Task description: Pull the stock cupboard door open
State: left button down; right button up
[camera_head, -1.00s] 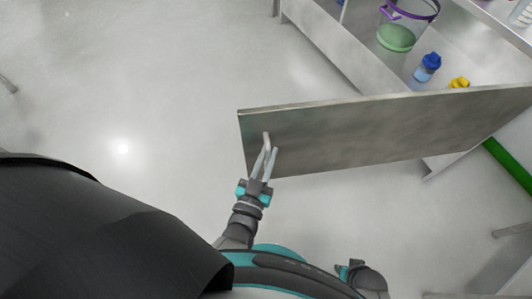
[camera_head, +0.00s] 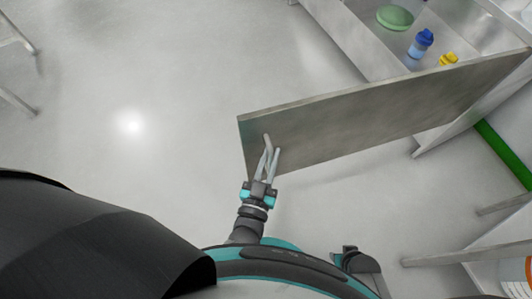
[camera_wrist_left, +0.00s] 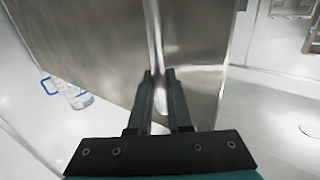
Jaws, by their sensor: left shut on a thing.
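The stock cupboard door (camera_head: 350,125) is a grey metal panel that stands swung out from the cupboard (camera_head: 365,40) in the head view. My left gripper (camera_head: 268,153) is at the door's outer face near its free edge. It is shut on the door handle (camera_head: 266,140), a pale upright bar. In the left wrist view the handle (camera_wrist_left: 154,40) runs down between the two fingers (camera_wrist_left: 159,80), with the door (camera_wrist_left: 90,45) behind it. My right gripper is not clearly in view.
Inside the cupboard are a green-based container (camera_head: 395,17), a blue-capped bottle (camera_head: 420,44) and a yellow-capped one (camera_head: 448,60). A green bar (camera_head: 503,152) and metal frame legs stand at the right.

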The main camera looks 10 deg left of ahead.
pick_arm(q)
jog(key=shift+s+d, duration=0.25)
jog(key=shift+d, duration=0.1)
pick_arm(e)
jog(key=shift+d, duration=0.1)
pick_arm(q)
jog(key=c, duration=0.8)
grip_release()
jog(key=shift+c, duration=0.2)
jog(key=shift+a, duration=0.1)
pick_arm(e)
jog(key=shift+s, duration=0.2)
pick_arm(q)
jog(key=shift+s, duration=0.15)
pick_arm(e)
jog(key=shift+s, duration=0.2)
